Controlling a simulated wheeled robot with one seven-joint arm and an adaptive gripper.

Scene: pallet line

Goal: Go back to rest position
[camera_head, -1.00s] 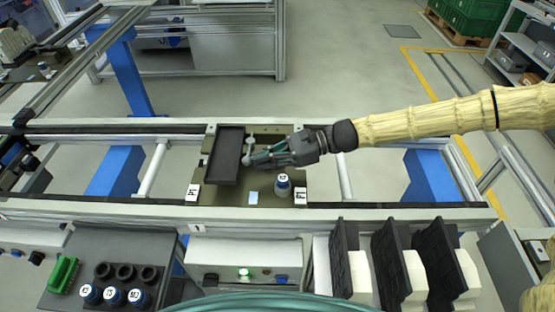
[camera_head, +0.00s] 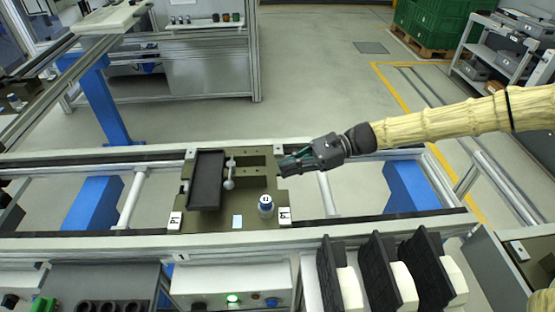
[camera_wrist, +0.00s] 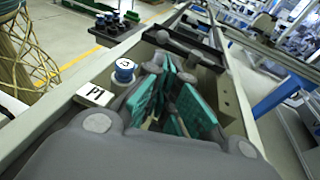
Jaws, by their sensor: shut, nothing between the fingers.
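My gripper (camera_head: 290,162) is shut and empty. In the head view it hangs over the right edge of the pallet (camera_head: 250,222), with my arm reaching in from the right. In the wrist view my gripper's teal fingertips (camera_wrist: 168,88) are close together. The pallet bears a long black tray (camera_head: 207,180), a grey knobbed pin (camera_head: 229,175) and a blue-topped white cylinder (camera_head: 265,204). That cylinder also shows in the wrist view (camera_wrist: 124,72), left of the fingers. A label reading P1 (camera_head: 175,220) is on the pallet's left corner.
The pallet sits on a conveyor with a front rail (camera_head: 370,226). Several black-and-white parts (camera_head: 340,280) stand upright at the front right. A control box (camera_head: 205,285) with a lit green button is in front. Clear floor (camera_head: 310,75) lies behind the conveyor.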

